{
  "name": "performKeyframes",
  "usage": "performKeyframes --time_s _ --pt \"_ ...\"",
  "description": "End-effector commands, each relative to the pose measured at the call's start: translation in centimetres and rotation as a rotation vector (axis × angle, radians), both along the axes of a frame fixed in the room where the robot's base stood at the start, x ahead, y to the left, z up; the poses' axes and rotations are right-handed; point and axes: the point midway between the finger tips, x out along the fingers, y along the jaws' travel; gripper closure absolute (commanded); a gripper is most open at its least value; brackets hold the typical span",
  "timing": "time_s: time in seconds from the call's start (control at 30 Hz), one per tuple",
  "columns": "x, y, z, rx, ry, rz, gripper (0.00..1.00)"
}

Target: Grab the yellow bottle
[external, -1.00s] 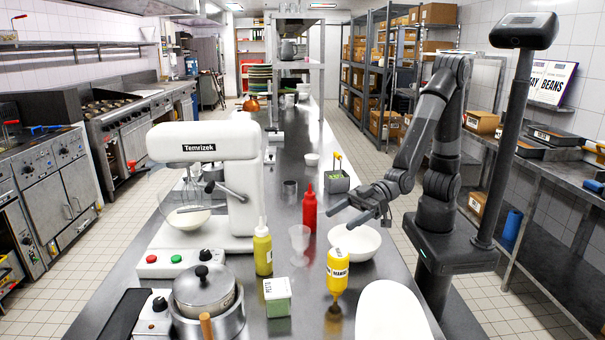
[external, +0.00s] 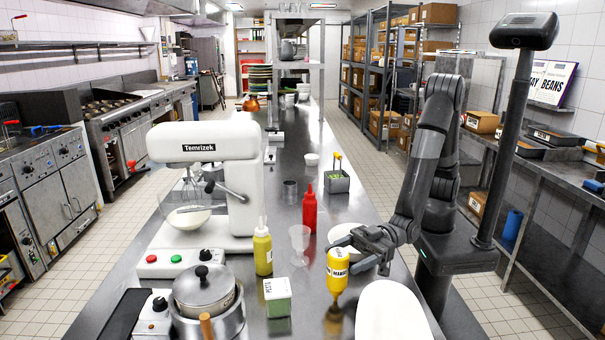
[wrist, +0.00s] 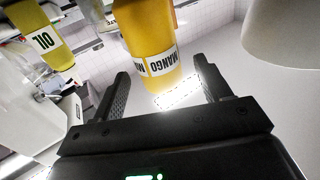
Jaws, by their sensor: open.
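The yellow bottle (external: 338,270), labelled MANGO, stands on the steel counter near the front, nozzle end down. My gripper (external: 358,256) is open and at the bottle's right, close to it in the external view. In the wrist view the bottle (wrist: 146,45) lies ahead of and between the two open fingers of my gripper (wrist: 165,85). I cannot tell whether any finger touches it. Nothing is held.
A yellow-green OIL bottle (external: 262,248), a red bottle (external: 309,210) and a clear glass (external: 299,243) stand nearby. A PESTO container (external: 277,298) is at left.

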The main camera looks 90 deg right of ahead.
Motion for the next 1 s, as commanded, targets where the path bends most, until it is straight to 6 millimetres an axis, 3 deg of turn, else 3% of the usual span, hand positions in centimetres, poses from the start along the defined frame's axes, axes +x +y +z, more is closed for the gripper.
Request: performKeyframes --time_s 0.3,0.6,1.0 --pt "3.7 2.2 -0.3 0.000 -0.001 0.000 0.30" --pt "4.1 2.5 -0.3 -0.001 0.001 0.000 0.30" --pt "4.1 2.4 -0.3 0.000 0.000 0.000 0.62"
